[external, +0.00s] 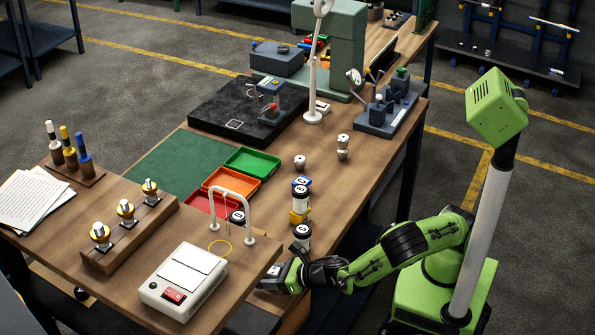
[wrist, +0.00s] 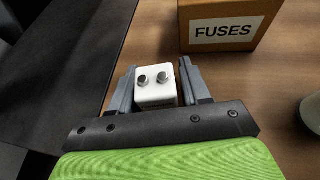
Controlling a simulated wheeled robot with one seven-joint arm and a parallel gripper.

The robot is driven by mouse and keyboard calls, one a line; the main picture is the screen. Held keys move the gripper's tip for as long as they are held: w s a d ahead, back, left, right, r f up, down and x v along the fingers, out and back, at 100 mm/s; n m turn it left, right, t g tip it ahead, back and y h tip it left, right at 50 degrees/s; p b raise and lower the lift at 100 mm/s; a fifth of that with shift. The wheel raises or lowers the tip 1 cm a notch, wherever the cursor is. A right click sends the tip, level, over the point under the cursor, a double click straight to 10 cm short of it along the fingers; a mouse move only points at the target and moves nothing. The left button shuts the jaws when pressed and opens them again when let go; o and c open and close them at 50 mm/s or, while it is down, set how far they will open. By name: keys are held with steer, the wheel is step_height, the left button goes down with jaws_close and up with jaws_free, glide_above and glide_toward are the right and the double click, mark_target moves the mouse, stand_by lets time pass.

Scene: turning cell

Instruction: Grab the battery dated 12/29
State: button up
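A white block-shaped battery (wrist: 156,88) with two round metal terminals stands between the fingers of my gripper (wrist: 157,78) in the wrist view. No date shows on the faces in sight. In the external view my gripper (external: 276,277) is low at the front right edge of the wooden bench, with a small white part of the battery (external: 274,270) showing at its fingers.
A cardboard box marked FUSES (wrist: 228,25) stands just beyond the battery. In the external view a white device (external: 183,282) is to the left of my gripper. A black-and-white cylinder (external: 302,237) stands behind it. Red, orange and green trays (external: 252,161) lie farther back.

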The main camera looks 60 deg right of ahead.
steer(key=c, duration=0.7)
